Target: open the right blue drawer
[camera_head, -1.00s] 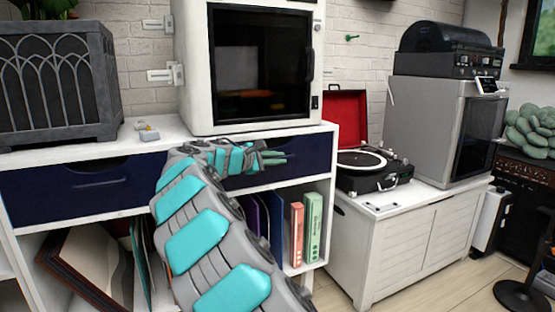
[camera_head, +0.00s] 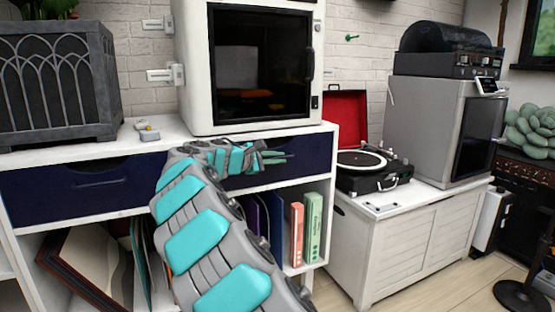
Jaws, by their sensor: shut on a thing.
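The right blue drawer (camera_head: 312,152) is in the white cabinet, below the white machine with the dark glass door. Its left part is hidden behind my arm. I see no clear gap between its front and the cabinet frame. My gripper (camera_head: 272,157) is at the drawer's front, around its upper middle. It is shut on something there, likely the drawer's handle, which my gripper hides. The left blue drawer (camera_head: 62,194) is shut, with its handle (camera_head: 100,184) showing.
The white machine (camera_head: 192,75) and a grey planter (camera_head: 55,135) stand on the cabinet top. A record player (camera_head: 372,180) stands on a white cabinet to the right. Wooden floor shows at the lower right.

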